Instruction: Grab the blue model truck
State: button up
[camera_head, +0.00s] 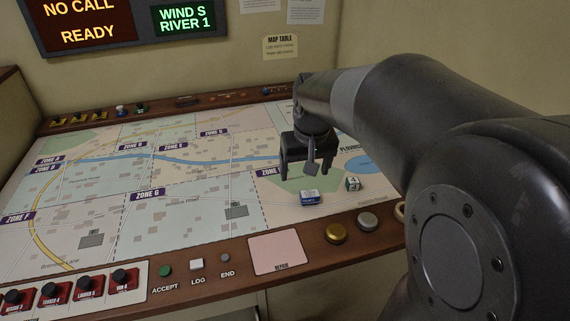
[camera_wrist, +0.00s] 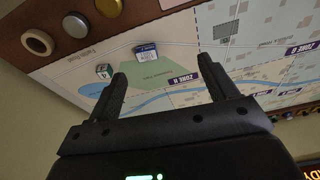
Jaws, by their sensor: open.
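The blue model truck (camera_head: 310,198) is a small blue and white block-like piece on the map table, near the front edge, at the edge of a green patch. It also shows in the wrist view (camera_wrist: 147,51), beyond my fingertips and between their lines. My gripper (camera_head: 306,172) is open and empty, with its fingers pointing down above the map, a little behind the truck in the head view. In the wrist view my gripper (camera_wrist: 162,67) has both fingers spread apart and touching nothing.
A small white and green cube marked 4 (camera_head: 352,184) lies close to the truck's right. A gold button (camera_head: 336,233) and a silver button (camera_head: 367,220) sit on the wooden front rail, beside a pink repair pad (camera_head: 275,252). The map to the left is mostly clear.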

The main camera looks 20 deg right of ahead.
aim_at(310, 193)
jog(key=w+d+f, duration=0.2)
jog(key=w+f, duration=0.2)
jog(key=f, duration=0.1)
jog(key=w+d+f+g, duration=0.1)
jog(key=w+d+f, duration=0.1)
jog(key=w+f, duration=0.2)
jog(key=w+d+f+g, duration=0.1)
jog(key=w+d+f, duration=0.2)
jog(key=f, duration=0.4)
jog(key=shift+w+m, duration=0.3)
jog(key=shift+w, duration=0.15)
jog(key=shift+s+a+f, duration=0.1)
jog(key=shift+f, duration=1.3)
jog(key=shift+s+a+f, duration=0.1)
jog(key=shift+f, duration=1.25)
jog(key=c, duration=1.1)
